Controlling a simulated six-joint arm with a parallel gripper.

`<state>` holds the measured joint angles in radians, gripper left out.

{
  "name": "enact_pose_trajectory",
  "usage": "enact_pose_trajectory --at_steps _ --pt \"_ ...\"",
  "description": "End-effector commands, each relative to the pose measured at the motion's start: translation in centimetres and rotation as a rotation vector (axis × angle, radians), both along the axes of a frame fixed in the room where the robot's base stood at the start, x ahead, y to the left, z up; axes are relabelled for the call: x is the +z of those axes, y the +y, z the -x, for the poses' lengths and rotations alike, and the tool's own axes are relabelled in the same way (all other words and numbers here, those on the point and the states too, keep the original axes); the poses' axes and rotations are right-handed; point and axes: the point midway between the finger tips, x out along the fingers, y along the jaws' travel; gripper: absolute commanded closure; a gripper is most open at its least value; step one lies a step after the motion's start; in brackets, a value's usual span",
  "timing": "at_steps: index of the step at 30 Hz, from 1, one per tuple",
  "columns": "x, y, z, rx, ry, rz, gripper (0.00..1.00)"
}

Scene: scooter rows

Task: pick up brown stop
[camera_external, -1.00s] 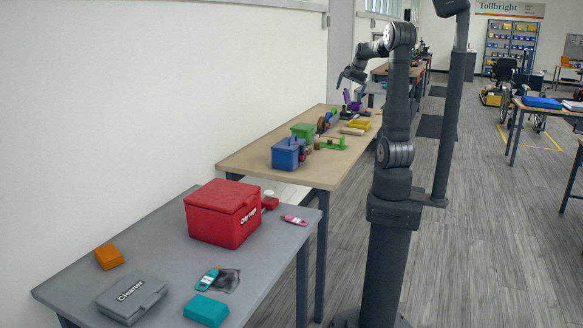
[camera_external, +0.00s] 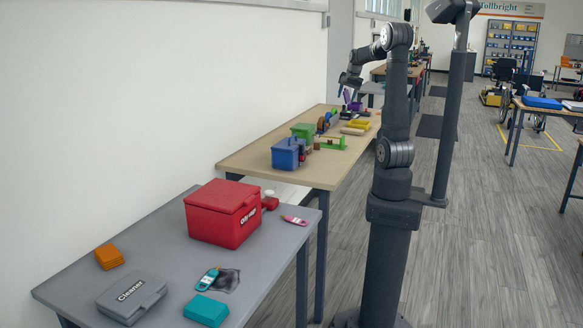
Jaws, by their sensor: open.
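My gripper (camera_external: 344,93) is open, pointing down above the far part of the wooden table (camera_external: 245,163), near a purple item (camera_external: 354,105). It looks empty, though its fingertips are small in this view. I cannot make out a brown stop for certain. A small brown piece (camera_external: 317,146) stands on the wooden table beside the green item (camera_external: 333,143), well nearer the camera than my gripper. Whether it is the stop is too small to tell.
A blue box (camera_external: 285,154), a green box (camera_external: 302,131), a beige block (camera_external: 353,131) and a yellow tray (camera_external: 359,124) crowd the wooden table. The grey table (camera_external: 175,255) in front holds a red box (camera_external: 215,215) and a grey Cleaner case (camera_external: 130,300).

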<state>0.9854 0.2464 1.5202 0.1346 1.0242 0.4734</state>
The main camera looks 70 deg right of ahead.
Motion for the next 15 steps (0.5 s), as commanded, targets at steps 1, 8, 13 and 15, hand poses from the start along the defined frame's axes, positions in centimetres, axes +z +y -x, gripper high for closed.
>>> enact_pose_trajectory --at_steps 1,8,13,15 --pt "-2.2 0.2 -1.3 0.06 0.046 0.025 0.47" --pt "-8.9 0.6 -5.8 0.316 0.202 0.18 0.47" --pt "-11.1 0.3 -6.7 0.37 0.229 0.212 0.47" --pt "-12.2 -0.1 -6.9 0.368 0.229 0.211 0.47"
